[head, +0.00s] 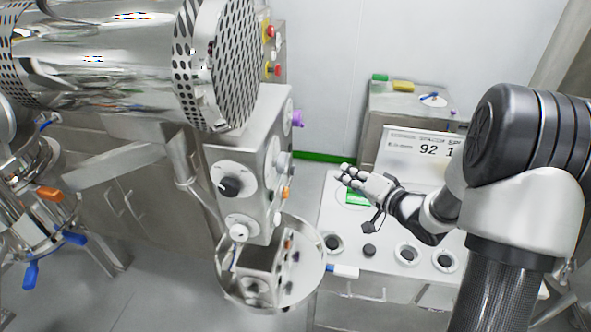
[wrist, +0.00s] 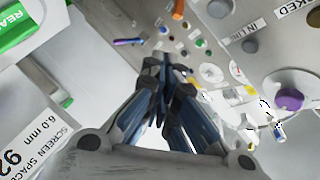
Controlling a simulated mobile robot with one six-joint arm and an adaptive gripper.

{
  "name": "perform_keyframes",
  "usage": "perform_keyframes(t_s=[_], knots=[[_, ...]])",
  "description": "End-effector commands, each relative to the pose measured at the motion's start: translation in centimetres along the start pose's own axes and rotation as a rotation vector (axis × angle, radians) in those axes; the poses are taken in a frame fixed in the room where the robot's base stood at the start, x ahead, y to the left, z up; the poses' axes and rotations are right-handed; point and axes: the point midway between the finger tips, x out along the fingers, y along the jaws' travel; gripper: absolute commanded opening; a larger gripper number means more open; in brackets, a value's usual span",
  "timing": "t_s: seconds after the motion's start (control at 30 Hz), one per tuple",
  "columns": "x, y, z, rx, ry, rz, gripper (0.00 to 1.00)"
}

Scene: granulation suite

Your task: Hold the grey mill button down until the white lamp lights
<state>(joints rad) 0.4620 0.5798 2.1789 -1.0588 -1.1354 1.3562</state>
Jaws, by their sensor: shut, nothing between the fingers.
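A steel control column (head: 262,110) carries several knobs and buttons. A grey round button (head: 283,162) sticks out of its right side, and I cannot tell for sure that it is the mill button. In the wrist view a grey round button (wrist: 219,8) is at the top, and a smaller grey one (wrist: 250,45) is beside an "IN LINE" label. I cannot make out which part is the white lamp or whether it is lit. My gripper (head: 347,173) is shut and empty, right of the column and apart from it. Its closed fingers (wrist: 165,62) point toward the panel.
A purple knob (head: 297,118) and an orange one (head: 287,192) stick out near the grey button. A steel perforated drum (head: 215,65) is above left.

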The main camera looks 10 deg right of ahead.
Motion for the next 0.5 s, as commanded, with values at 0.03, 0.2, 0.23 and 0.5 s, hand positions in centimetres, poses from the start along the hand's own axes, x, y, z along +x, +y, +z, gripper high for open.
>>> perform_keyframes(t_s=[0.03, 0.2, 0.23, 0.5], knots=[[0.0, 0.0, 0.0, 0.000, 0.000, 0.000, 0.00], [0.6, -0.3, 0.5, -0.002, -0.001, 0.001, 0.00], [0.8, -0.5, 0.7, -0.003, -0.002, 0.001, 0.00], [3.5, -2.4, 2.7, -0.004, -0.003, -0.001, 0.00]])
